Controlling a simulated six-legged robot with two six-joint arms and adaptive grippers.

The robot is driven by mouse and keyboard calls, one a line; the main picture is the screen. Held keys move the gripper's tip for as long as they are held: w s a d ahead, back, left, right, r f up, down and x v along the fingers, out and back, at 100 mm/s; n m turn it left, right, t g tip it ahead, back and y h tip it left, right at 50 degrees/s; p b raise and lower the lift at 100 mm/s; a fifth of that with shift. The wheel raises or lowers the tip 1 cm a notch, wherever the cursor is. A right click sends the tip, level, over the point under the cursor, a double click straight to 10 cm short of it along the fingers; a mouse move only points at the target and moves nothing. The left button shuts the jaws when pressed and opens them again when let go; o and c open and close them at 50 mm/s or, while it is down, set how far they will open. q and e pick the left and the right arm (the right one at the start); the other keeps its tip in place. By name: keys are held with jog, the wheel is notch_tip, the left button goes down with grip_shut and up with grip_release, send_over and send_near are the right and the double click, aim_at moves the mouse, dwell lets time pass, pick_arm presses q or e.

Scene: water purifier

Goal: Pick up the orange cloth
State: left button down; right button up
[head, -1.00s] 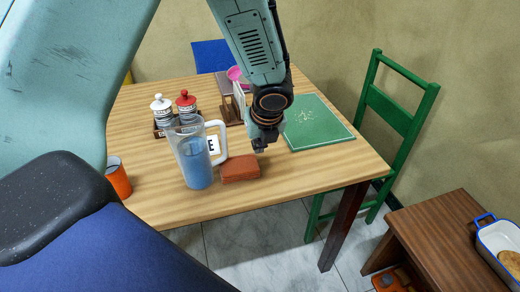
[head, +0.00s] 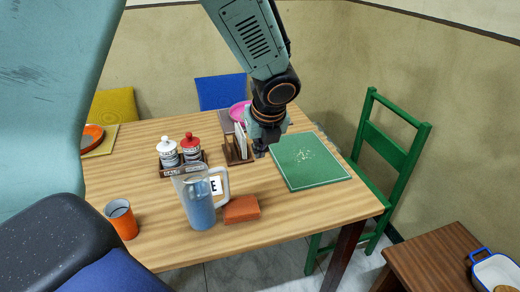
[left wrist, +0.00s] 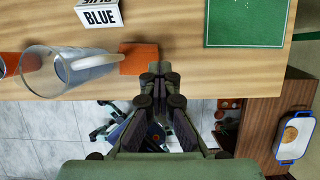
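The orange cloth (head: 241,209) is a folded block lying flat on the wooden table, just right of the blue-filled pitcher's base. In the left wrist view the cloth (left wrist: 137,58) lies at the table's near edge, just above and left of my fingertips. My left gripper (head: 262,152) hangs above the table, up and to the right of the cloth in the head view. In the left wrist view its fingertips (left wrist: 157,70) are together with nothing seen between them, apart from the cloth. My right gripper is not in view.
The pitcher (head: 198,200) stands against the cloth's left side, in front of a "BLUE" sign (left wrist: 99,15). An orange cup (head: 121,220), a condiment rack (head: 182,168), a napkin holder (head: 238,151) and a green mat (head: 308,161) are also on the table. A green chair (head: 392,150) stands right.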

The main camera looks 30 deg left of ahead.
pick_arm(q)
jog(key=shift+c, duration=2.1)
grip_release()
